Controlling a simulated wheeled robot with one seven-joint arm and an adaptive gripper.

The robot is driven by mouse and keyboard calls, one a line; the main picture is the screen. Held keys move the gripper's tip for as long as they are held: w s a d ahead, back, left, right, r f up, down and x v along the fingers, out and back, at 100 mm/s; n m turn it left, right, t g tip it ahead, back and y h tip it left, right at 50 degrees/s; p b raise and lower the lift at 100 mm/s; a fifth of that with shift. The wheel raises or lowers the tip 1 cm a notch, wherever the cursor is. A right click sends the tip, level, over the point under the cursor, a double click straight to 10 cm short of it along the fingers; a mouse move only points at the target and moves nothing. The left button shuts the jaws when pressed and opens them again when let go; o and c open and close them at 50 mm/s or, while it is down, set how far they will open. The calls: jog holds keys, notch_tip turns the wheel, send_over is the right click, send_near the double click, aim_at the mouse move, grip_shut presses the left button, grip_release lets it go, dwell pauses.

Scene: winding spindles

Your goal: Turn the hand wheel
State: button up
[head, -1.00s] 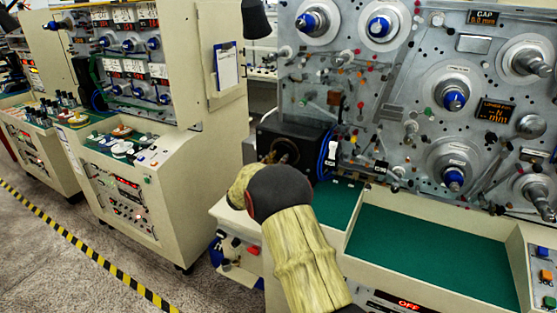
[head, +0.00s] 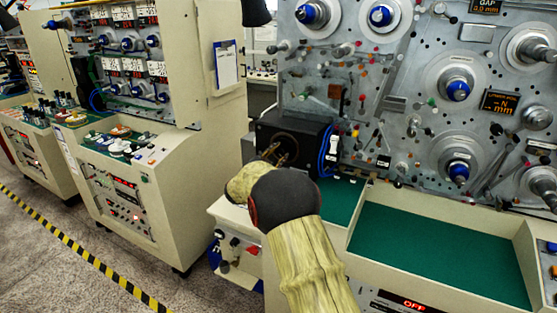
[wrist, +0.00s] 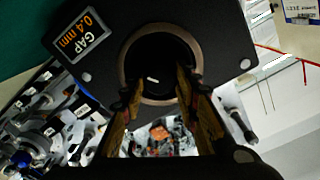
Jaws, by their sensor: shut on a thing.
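The hand wheel is a dark disc with a brownish ring on the face of a black box (head: 305,130) at the left of the winding machine. In the wrist view the hand wheel (wrist: 124,68) fills the upper middle, with a small white mark on its dark centre. My gripper (head: 276,154) is at the wheel, and its two brownish fingers (wrist: 160,83) lie on either side of the dark centre, shut on the wheel. The exact contact at the fingertips is hard to see. A display (wrist: 80,33) on the box reads GAP 0.4 mm.
The metal panel (head: 400,100) with spindles, knobs and guide pins stands at the right. A green work surface (head: 430,255) lies below it, clear. Another machine (head: 185,170) stands at the left, with open floor (head: 60,270) before it.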

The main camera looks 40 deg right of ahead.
jog(key=m+b, duration=0.5)
jog(key=m, duration=0.1)
jog(key=shift+f, duration=0.2)
jog(key=m+b, duration=0.5)
jog(key=m, duration=0.1)
jog(key=shift+m+b, duration=0.3)
jog(key=o, duration=1.2)
jog(key=shift+r, duration=0.1)
jog(key=shift+c, duration=0.2)
jog(key=v, duration=1.2)
